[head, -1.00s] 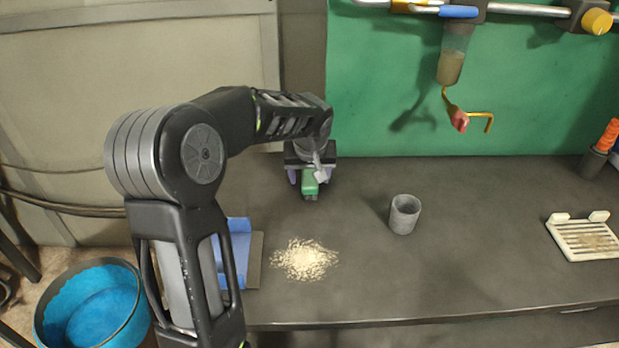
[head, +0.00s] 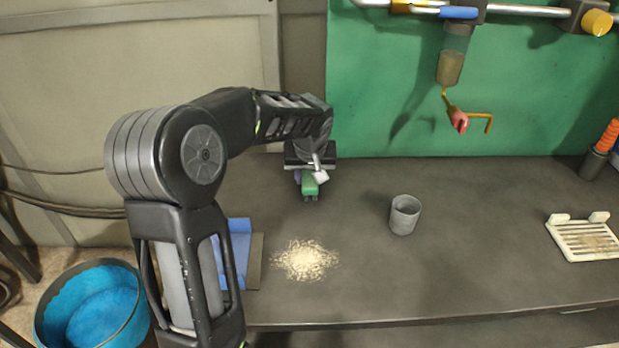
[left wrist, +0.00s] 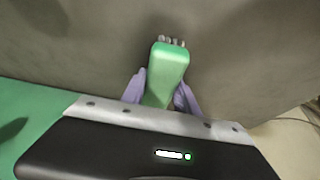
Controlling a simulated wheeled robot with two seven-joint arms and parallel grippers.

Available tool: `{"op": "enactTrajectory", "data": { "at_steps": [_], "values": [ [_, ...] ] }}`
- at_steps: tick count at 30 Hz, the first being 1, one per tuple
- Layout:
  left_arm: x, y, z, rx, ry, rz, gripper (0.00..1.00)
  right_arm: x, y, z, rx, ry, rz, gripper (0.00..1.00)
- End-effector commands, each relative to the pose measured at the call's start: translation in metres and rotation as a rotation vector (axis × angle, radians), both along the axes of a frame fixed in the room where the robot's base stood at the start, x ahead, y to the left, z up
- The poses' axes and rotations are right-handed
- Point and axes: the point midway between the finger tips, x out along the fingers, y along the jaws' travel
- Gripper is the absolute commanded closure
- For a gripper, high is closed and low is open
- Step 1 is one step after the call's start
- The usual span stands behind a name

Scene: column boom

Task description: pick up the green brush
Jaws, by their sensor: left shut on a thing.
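The green brush (head: 309,186) is at the back of the dark bench in the head view, just under my left gripper. In the left wrist view the brush (left wrist: 168,68) shows as a green block with pale bristle tips at its far end. My left gripper (head: 307,178) is shut on the brush; its purple fingers (left wrist: 160,95) press on both sides of it in the wrist view. I cannot tell whether the bristles touch the bench. My right gripper is not in view.
A pile of pale crumbs (head: 305,260) lies on the bench, with a blue dustpan (head: 238,258) left of it. A grey cup (head: 404,214) stands to the right, and a white rack (head: 583,238) farther right. A blue bucket (head: 92,306) is at lower left.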

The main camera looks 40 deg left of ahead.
Motion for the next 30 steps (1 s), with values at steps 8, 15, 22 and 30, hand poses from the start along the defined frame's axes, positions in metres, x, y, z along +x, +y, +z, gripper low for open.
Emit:
{"op": "enactTrajectory", "data": {
  "at_steps": [8, 15, 22, 30],
  "values": [
    [0.000, 0.000, 0.007, 0.000, 0.000, 0.000, 1.00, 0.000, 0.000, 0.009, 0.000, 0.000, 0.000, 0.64],
    [0.001, 0.000, 0.044, 0.002, -0.006, 0.000, 1.00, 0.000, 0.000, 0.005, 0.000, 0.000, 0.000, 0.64],
    [0.001, 0.000, 0.089, 0.001, -0.004, -0.002, 1.00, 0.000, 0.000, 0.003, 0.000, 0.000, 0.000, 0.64],
    [0.000, 0.000, 0.106, -0.001, -0.001, 0.000, 1.00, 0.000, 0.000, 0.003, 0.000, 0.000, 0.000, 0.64]
  ]
}}
